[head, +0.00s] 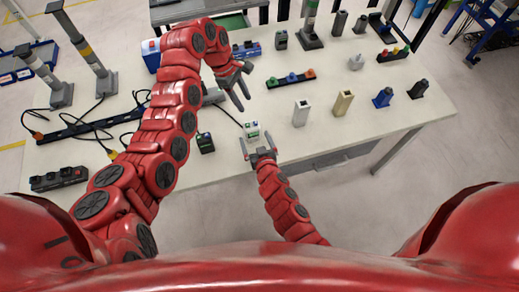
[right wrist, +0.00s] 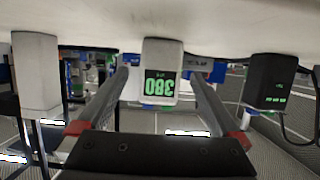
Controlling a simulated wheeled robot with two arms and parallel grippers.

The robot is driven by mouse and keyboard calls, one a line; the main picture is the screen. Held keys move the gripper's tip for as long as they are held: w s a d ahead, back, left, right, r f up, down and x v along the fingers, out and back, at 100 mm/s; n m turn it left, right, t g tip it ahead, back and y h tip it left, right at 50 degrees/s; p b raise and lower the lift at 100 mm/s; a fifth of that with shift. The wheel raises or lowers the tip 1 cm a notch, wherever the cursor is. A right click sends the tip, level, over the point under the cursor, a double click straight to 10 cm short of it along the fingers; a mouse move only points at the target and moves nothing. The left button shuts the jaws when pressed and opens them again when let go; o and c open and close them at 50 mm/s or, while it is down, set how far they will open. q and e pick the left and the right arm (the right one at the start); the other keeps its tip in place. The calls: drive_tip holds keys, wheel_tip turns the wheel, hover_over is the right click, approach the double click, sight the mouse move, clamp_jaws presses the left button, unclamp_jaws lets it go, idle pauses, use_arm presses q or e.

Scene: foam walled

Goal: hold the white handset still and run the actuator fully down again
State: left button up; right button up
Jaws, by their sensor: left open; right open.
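The white handset (head: 252,131) stands upright near the table's front edge. In the right wrist view the handset (right wrist: 160,58) shows a dark display with green digits, upside down. My right gripper (head: 258,152) is open at the handset's near side. In the wrist view its fingers lie left and right of the handset, with gaps showing. My left gripper (head: 240,84) is open and empty above the table, behind the handset. A dark cable runs from the handset back and left. Grey actuator columns (head: 92,58) stand at the left; I cannot tell which one the handset drives.
A black handset (head: 205,143) stands left of the white one. White (head: 300,113) and beige (head: 343,102) blocks stand to its right, with blue (head: 382,97) and black (head: 418,89) ones farther along. A button strip (head: 291,79) lies behind. Cables cross the table's left part.

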sight(254, 136)
drive_tip(key=x, duration=0.3)
drive_tip(key=shift+w+f, duration=0.1)
drive_tip(key=shift+w, duration=0.25)
drive_tip(key=shift+w+a+f, duration=0.2)
drive_tip(key=shift+w+a, duration=0.05)
drive_tip(key=shift+w, duration=0.1)
drive_tip(key=c, duration=1.5)
use_arm(q)
clamp_jaws()
use_arm(e)
drive_tip(key=shift+c, duration=0.2)
